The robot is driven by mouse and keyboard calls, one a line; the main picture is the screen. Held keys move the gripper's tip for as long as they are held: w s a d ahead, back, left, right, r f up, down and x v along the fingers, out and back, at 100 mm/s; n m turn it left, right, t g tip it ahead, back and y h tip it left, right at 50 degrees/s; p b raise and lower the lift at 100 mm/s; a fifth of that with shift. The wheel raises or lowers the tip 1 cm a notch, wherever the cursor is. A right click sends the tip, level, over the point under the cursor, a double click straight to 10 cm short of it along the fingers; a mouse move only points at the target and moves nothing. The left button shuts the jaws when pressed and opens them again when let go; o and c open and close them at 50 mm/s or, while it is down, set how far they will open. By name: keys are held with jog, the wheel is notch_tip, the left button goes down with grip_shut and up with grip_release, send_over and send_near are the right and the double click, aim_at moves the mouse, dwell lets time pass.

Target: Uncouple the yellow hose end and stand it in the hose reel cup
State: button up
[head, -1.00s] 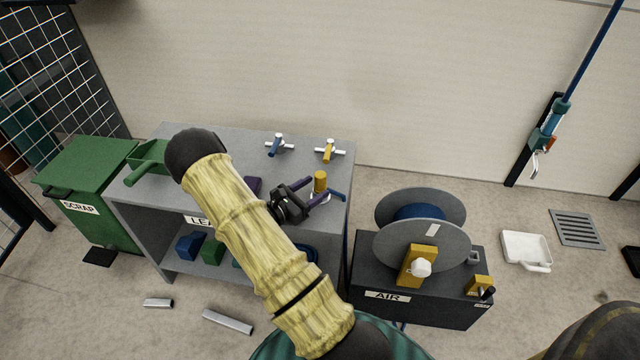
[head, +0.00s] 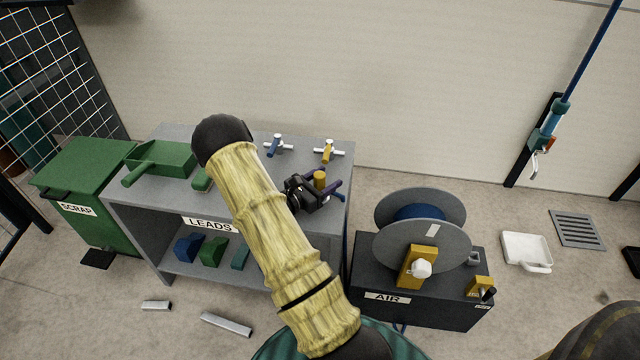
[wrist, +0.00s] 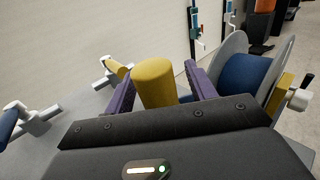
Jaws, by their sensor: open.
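The yellow hose end (head: 320,178) stands upright near the right end of the grey bench top. It also shows as a yellow cylinder in the wrist view (wrist: 155,84). My gripper (head: 328,190) is open, with its purple fingers on either side of the yellow cylinder. In the wrist view gaps show beside both fingers (wrist: 160,76), and my gripper body hides the cylinder's lower part. The hose reel (head: 420,240) stands on a dark box marked AIR, right of the bench. A small grey cup (head: 473,258) sits on that box, right of the reel.
On the grey bench (head: 310,236) stand a blue-handled tee (head: 278,146), a yellow-handled tee (head: 329,151) and a green scoop (head: 165,160). A green scrap bin (head: 85,190) is at left. A yellow block with a black knob (head: 480,287) is on the AIR box's front right corner.

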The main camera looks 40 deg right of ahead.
jog(key=shift+c, duration=0.5)
jog(key=shift+w, duration=0.1)
jog(key=c, duration=1)
jog(key=shift+w+a, duration=0.15)
jog(key=r+p, duration=0.1)
jog(key=r, duration=0.5)
jog(key=r+p, duration=0.1)
jog(key=r, duration=0.3)
jog(key=shift+s+p, duration=0.25)
jog(key=shift+p, duration=0.05)
jog(key=shift+r, duration=0.2)
jog(key=shift+r+p, duration=2.45)
jog(key=shift+r, duration=0.3)
